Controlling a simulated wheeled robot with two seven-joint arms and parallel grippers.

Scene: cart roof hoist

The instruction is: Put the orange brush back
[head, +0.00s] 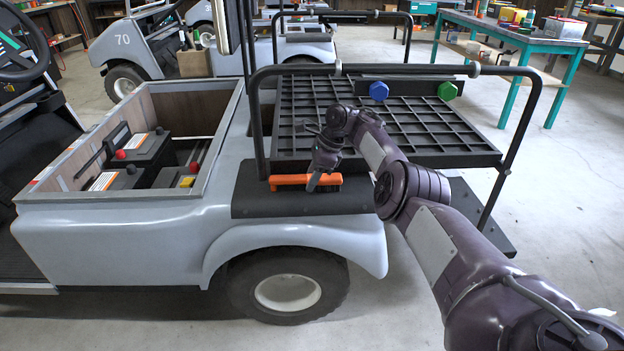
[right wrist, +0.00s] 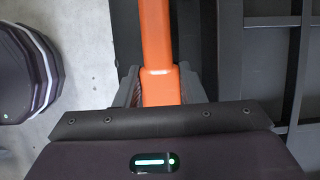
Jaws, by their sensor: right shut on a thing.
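The orange brush (head: 292,180) lies along the dark ledge over the cart's rear wheel, its dark bristles towards the right end. My right gripper (head: 318,183) reaches down onto it from above and is shut on it. In the right wrist view the orange brush (right wrist: 157,45) runs up from between the two grey fingers of the right gripper (right wrist: 157,88). The fingers hide part of the brush. Whether the brush touches the ledge or is just above it, I cannot tell. My left gripper is in neither view.
The dark ledge (head: 248,204) borders a black grid deck (head: 440,135) framed by a black rail (head: 527,105). An open bay with batteries (head: 160,150) lies left. A teal workbench (head: 520,35) stands behind.

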